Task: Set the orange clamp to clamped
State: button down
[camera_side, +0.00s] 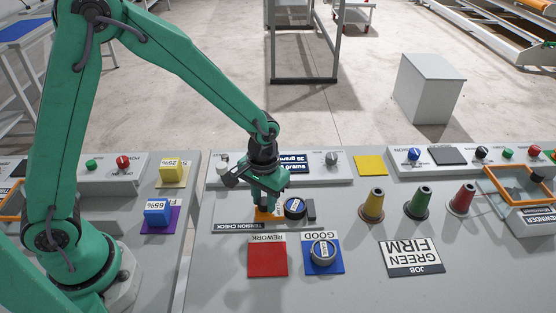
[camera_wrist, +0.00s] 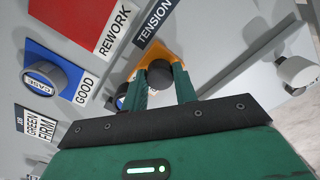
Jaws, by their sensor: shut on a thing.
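The orange clamp (camera_wrist: 150,56) is in the tension check station, with an orange body and a dark round knob on it. In the side view its orange part (camera_side: 264,216) shows only in part below my gripper (camera_side: 266,205), which hides the rest. In the wrist view my gripper (camera_wrist: 159,73) has its two green fingers shut on the clamp's dark knob, one on each side. I cannot tell from these views which setting the clamp is in.
In front lie a red REWORK pad (camera_side: 267,260) and a blue GOOD pad (camera_side: 312,268) bearing a grey round case (camera_side: 323,252).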

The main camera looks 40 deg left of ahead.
jog(key=c, duration=1.1)
grip_release()
jog(key=shift+w+d, duration=0.2)
jog(key=shift+w, duration=0.05)
jog(key=shift+r, duration=0.2)
notch_tip(320, 180, up, 7)
jog(key=shift+r, duration=0.25)
